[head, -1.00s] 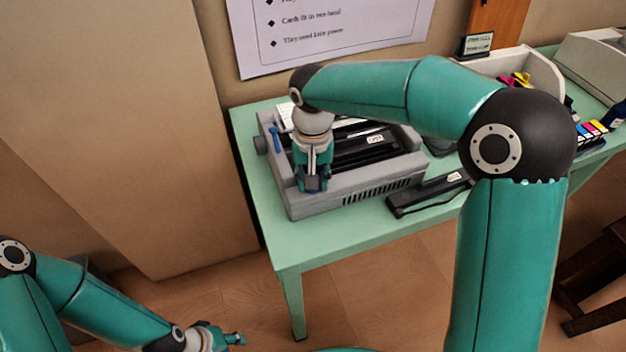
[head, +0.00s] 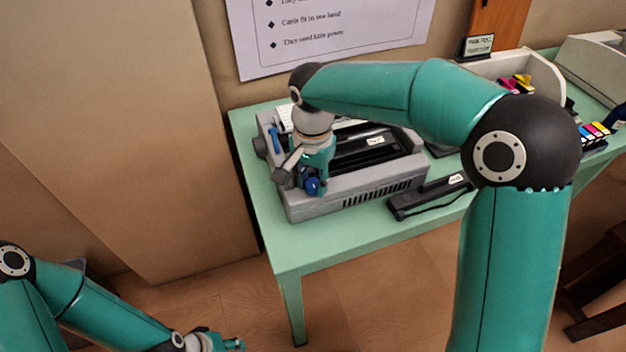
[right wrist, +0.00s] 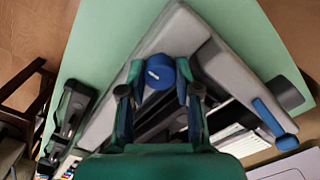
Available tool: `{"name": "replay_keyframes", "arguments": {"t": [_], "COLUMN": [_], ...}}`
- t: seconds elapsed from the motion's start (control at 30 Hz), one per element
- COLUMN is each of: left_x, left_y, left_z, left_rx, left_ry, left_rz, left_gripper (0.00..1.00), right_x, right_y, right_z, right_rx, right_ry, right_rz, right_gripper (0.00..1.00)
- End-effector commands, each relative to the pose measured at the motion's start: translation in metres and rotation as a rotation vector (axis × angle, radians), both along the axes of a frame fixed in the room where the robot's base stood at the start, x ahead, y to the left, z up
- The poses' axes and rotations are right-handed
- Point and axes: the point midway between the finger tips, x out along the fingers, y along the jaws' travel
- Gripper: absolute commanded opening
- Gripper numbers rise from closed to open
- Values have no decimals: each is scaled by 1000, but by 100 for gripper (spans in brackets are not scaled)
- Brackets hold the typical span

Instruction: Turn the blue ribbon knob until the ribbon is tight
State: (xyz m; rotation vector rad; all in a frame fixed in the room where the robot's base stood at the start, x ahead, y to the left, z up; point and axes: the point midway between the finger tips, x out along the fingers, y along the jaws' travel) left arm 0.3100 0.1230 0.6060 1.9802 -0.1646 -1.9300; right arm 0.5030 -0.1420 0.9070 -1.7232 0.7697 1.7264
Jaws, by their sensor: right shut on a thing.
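The blue ribbon knob (right wrist: 160,72) has a small white mark and sits on the top front of a grey printer (head: 375,186). In the head view the knob (head: 313,187) shows beside the fingers. My right gripper (right wrist: 160,76) is shut on the knob, with one finger on each side of it. In the head view my right gripper (head: 298,182) points down at the printer's front left part, its wrist turned at an angle. My left gripper (head: 232,344) is at the bottom edge, away from the table; its fingers are too small and cut off to judge.
The printer stands on a green table (head: 300,241). A black bar-shaped part (head: 425,197) lies right of it. A blue lever (head: 275,138) rises at the printer's left. A white tray (head: 540,75) with coloured cartridges stands at the back right. My right arm hides part of the table.

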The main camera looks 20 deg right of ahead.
Motion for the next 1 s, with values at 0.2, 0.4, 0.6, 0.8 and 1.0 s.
{"name": "replay_keyframes", "arguments": {"t": [0.2, 0.4, 0.6, 0.8, 1.0], "left_x": [0, 0, 0, 0, 0], "left_y": [0, 0, 0, 0, 0], "left_z": [0, 0, 0, 1, 1], "left_rx": [0, 0, 0, 0, 0], "left_ry": [0, 0, 0, 0, 0], "left_rz": [0, 0, 0, 0, 0], "left_gripper": [40, 40, 40, 40, 40], "right_x": [4, 3, 2, 2, 2], "right_y": [-1, -1, 0, 0, 0], "right_z": [4, 3, 2, 10, 42], "right_rx": [1, 1, 0, 0, 2], "right_ry": [-16, -13, -6, -6, -11], "right_rz": [-1, 0, 0, 0, 0], "right_gripper": [0, 43, 43, 43, 43]}}
